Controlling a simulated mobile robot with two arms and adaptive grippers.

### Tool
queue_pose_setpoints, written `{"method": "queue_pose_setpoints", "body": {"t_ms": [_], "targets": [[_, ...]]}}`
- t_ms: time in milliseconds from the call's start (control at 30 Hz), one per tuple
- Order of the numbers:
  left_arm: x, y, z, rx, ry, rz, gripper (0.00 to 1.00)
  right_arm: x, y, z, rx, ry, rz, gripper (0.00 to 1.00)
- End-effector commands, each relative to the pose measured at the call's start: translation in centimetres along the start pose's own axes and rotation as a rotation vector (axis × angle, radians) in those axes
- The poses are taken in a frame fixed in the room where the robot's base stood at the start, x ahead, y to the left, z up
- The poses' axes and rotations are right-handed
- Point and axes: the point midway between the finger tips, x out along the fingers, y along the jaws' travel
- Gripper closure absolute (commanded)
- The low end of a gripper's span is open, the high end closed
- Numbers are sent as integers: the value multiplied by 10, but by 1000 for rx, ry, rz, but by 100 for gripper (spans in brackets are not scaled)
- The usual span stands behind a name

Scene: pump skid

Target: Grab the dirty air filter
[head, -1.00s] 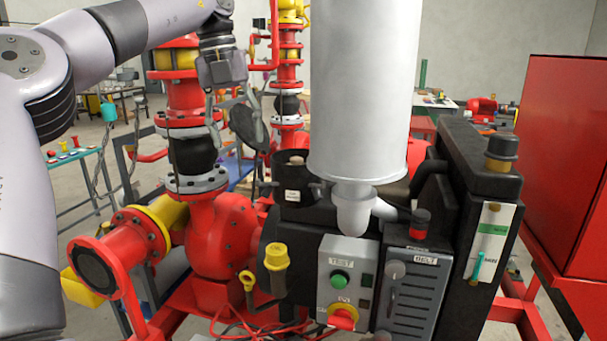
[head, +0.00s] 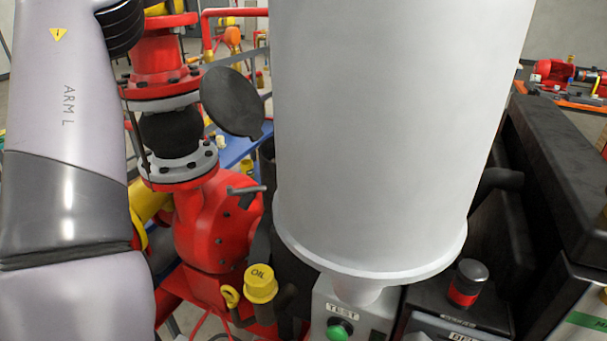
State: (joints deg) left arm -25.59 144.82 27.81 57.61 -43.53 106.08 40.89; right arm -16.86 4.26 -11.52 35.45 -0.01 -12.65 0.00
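A large pale grey cylinder (head: 385,130) with a rim at its lower end fills the middle of the head view. A narrower grey neck (head: 352,290) shows below it. I cannot tell whether this cylinder is the dirty air filter or a housing around it; no other thing here is clearly a filter. A dark round disc (head: 232,102) stands tilted just left of the cylinder. My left arm rises along the left edge, and its gripper is out of view. My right gripper is out of view too.
Red pump pipework (head: 215,225) stands left of the cylinder. A yellow oil cap (head: 260,283) is below it. A panel with a green TEST button (head: 340,328) sits under the cylinder, with a red-and-black knob (head: 467,283) to its right. A black block (head: 555,185) borders the right.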

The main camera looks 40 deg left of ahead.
Motion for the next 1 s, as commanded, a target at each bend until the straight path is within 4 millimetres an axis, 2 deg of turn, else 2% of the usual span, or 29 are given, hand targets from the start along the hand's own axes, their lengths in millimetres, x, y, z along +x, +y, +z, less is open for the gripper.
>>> {"method": "queue_pose_setpoints", "body": {"t_ms": [33,100,200,400,600,767,900,1000], "targets": [[10,1,-1,3,5,0,46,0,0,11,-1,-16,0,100],[23,1,0,3,5,0,46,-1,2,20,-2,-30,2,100],[43,1,-1,4,5,-1,46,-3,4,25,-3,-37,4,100],[83,1,-1,2,5,-1,46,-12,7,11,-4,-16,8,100],[107,0,0,1,2,-2,46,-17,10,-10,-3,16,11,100],[116,1,-1,1,4,-1,46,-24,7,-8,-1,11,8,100],[135,2,-1,1,6,0,46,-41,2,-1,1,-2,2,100],[150,3,-1,0,5,0,46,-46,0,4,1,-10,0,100]]}}
